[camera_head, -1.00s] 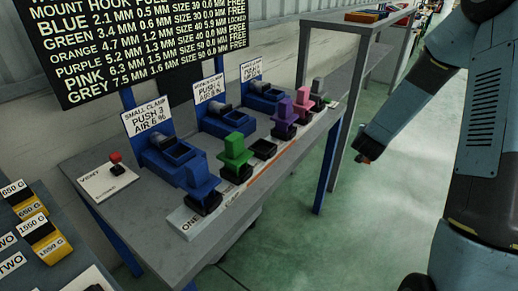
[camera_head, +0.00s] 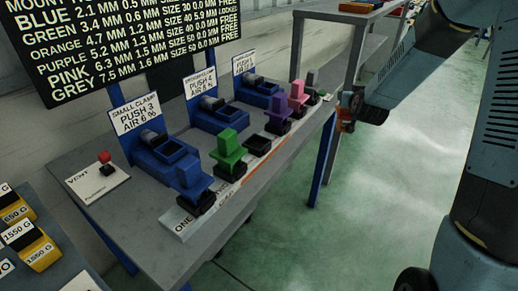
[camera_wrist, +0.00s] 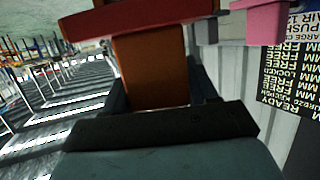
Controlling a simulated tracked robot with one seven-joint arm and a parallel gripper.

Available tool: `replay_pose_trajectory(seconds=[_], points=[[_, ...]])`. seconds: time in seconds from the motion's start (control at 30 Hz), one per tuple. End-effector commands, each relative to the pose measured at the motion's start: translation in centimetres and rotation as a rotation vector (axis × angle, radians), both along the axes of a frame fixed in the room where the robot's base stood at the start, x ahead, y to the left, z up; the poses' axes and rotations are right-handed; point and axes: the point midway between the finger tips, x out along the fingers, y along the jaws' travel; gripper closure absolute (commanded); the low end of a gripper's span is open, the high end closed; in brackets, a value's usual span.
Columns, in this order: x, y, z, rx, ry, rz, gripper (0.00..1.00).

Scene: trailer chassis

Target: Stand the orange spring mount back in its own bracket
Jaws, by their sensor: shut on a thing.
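My gripper (camera_head: 347,120) is shut on the orange spring mount (camera_wrist: 150,70), to the right of the bench edge in the head view. In the wrist view the mount's orange body rises from between the dark fingers, with a red plate across its far end. In the head view only a small orange-red part of it (camera_head: 348,126) shows. An empty black bracket (camera_head: 258,146) stands in the bench row between the green mount (camera_head: 228,147) and the purple mount (camera_head: 278,112). My gripper is apart from it, to its right.
A blue mount (camera_head: 190,178), a pink mount (camera_head: 298,95) and a grey mount (camera_head: 312,77) stand in the same row. Blue clamps (camera_head: 160,148) with signs stand behind. A red vent button (camera_head: 104,158) is at left. Open floor lies right of the bench (camera_head: 150,245).

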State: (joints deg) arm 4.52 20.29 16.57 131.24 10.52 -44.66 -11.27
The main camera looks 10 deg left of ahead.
Motion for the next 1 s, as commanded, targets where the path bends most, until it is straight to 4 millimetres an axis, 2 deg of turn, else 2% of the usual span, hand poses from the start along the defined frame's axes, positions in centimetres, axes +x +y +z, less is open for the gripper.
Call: replay_pose_trajectory(seconds=[0.03, 0.2, 0.57, 0.77, 1.0], points=[[-0.4, 1.3, 1.5, -0.003, -0.007, 0.058, 1.0], [-2.0, 5.1, 4.4, -0.003, -0.004, 0.229, 1.0], [-6.8, 11.4, 8.6, -0.003, -0.003, 0.549, 1.0], [-11.1, 14.6, 10.4, -0.002, -0.001, 0.748, 1.0], [-17.6, 17.2, 11.5, 0.0, 0.002, 0.987, 1.0]])
